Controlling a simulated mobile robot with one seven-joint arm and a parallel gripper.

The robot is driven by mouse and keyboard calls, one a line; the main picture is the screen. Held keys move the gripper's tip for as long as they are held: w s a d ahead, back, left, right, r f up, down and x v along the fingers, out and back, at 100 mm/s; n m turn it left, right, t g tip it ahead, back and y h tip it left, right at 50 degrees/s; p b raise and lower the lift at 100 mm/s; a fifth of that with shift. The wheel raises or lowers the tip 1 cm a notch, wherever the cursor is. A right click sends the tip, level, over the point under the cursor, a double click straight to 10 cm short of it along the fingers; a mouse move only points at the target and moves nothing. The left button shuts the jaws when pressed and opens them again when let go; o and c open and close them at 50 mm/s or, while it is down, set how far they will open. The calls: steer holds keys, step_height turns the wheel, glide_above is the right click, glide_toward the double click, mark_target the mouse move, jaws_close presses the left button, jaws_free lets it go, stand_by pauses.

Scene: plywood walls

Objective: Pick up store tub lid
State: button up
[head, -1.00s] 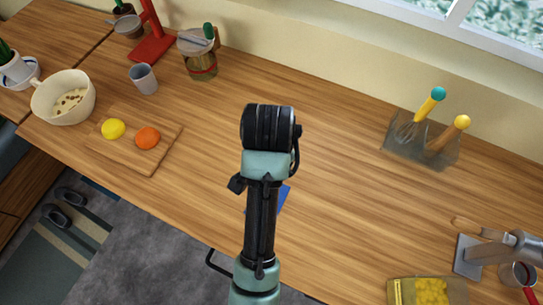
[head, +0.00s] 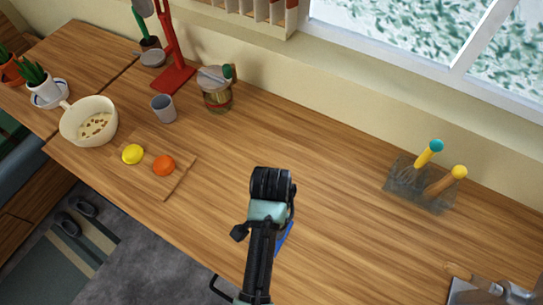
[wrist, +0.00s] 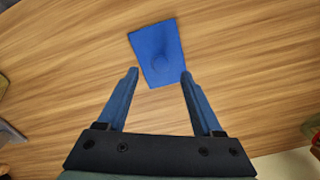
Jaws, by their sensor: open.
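A flat blue square piece with a round raised middle, which looks like the tub lid, lies on the wooden counter in the wrist view (wrist: 157,48). In the head view only a blue sliver (head: 284,236) shows beside my arm; the rest is hidden. My gripper (wrist: 159,73) is open and empty, with its two blue fingers apart. In the wrist view the fingertips point at the lid's near edge, the right tip close to its lower right corner. I cannot tell the height gap. In the head view my arm hides the fingers.
A cutting board (head: 177,183) with a lemon (head: 132,154) and an orange (head: 163,165) lies to the left. A utensil holder (head: 408,190) stands at the right, a jar (head: 216,97) and grey cup (head: 163,108) at the back left. The counter (head: 325,165) around the lid is clear.

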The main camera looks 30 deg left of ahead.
steer(key=shift+w+f+p, duration=0.15)
steer(key=shift+f+p, duration=0.4)
steer(key=shift+f, duration=1.95)
jaws_close()
